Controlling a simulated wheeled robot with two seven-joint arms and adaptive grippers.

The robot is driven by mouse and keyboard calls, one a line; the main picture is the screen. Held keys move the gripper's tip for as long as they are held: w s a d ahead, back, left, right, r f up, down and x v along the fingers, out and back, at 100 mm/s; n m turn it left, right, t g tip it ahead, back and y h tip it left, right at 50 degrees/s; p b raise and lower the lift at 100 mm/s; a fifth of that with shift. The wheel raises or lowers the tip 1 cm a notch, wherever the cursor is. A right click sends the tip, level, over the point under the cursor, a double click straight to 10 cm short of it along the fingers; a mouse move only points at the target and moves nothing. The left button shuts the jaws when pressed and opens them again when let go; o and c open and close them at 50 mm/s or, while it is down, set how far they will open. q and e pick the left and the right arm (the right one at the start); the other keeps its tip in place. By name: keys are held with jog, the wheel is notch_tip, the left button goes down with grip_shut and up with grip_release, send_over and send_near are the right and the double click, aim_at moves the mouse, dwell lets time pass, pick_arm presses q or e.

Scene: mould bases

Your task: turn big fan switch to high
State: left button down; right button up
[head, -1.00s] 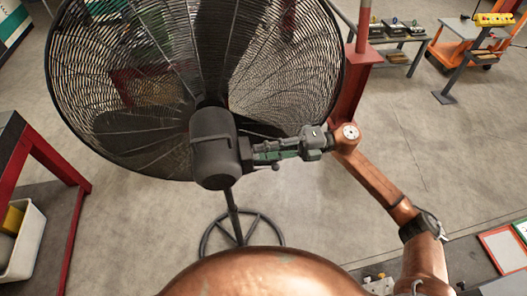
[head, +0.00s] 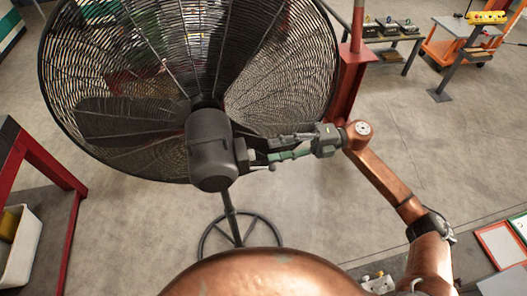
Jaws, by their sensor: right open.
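The big fan (head: 212,150) is a large black caged pedestal fan, seen from its motor side. Its dark motor housing faces me, and a small grey block (head: 241,155) sticks out on the housing's right side. My right gripper (head: 262,153) reaches in from the right, its fingers apart and pointing left, with the tips close to that block. I cannot tell whether the tips touch it. The switch's setting is too small to read. My left gripper is out of view.
The fan's round floor stand (head: 240,240) is below the housing. A red post (head: 350,95) rises behind my right arm. A red-framed table (head: 45,170) and white bin (head: 20,245) stand at left. Open floor lies right.

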jog(key=w+d, duration=0.1)
jog(key=d, duration=0.5)
jog(key=shift+w+d, duration=0.15)
jog(key=shift+d, duration=0.1)
jog(key=shift+a, duration=0.1)
